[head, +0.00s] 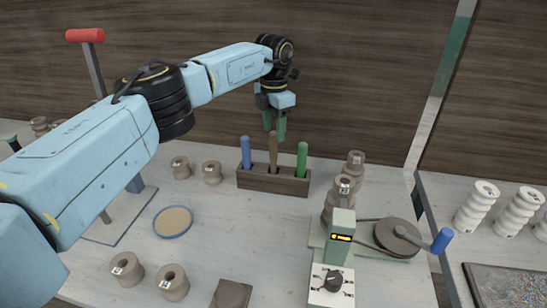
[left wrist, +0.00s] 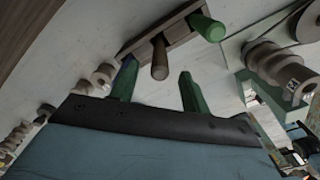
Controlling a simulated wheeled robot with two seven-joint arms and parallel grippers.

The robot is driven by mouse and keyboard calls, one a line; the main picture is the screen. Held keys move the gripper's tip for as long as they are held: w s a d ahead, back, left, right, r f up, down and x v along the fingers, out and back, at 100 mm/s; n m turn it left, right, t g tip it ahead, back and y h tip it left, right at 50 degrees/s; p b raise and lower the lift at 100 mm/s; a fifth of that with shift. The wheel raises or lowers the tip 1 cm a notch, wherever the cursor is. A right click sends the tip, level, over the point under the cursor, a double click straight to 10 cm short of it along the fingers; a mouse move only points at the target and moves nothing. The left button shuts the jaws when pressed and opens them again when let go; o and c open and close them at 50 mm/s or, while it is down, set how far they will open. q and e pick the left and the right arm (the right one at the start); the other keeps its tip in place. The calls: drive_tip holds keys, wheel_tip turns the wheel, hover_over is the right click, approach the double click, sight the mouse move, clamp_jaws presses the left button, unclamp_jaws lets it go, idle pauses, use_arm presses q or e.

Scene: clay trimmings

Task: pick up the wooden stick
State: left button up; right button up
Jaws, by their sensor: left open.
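The wooden stick (head: 273,148) is brown and stands upright in the middle of a dark wooden holder (head: 273,181), between a blue stick (head: 246,153) and a green stick (head: 302,160). My left gripper (head: 275,130) is above the holder, its green fingers pointing down near the wooden stick's upper end. In the left wrist view, the wooden stick (left wrist: 159,58) shows between and beyond the two fingertips of the left gripper (left wrist: 158,70), which are apart. Nothing is held. The left finger partly hides the blue stick (left wrist: 126,74). My right gripper is not in view.
Clay spools (head: 341,196) stack close to the holder's right. A small green machine (head: 340,240) and a wheel with a blue handle (head: 396,237) stand at front right. A round blue-rimmed dish (head: 172,222) lies front left. Bare table surrounds the dish.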

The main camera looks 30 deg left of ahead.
use_arm(q)
hover_over(273, 162)
drive_tip(key=f, duration=0.4)
drive_tip(key=shift+w+a+f, duration=0.1)
drive_tip(key=shift+w+f, duration=0.05)
drive_tip(key=shift+w, duration=0.25)
clamp_jaws()
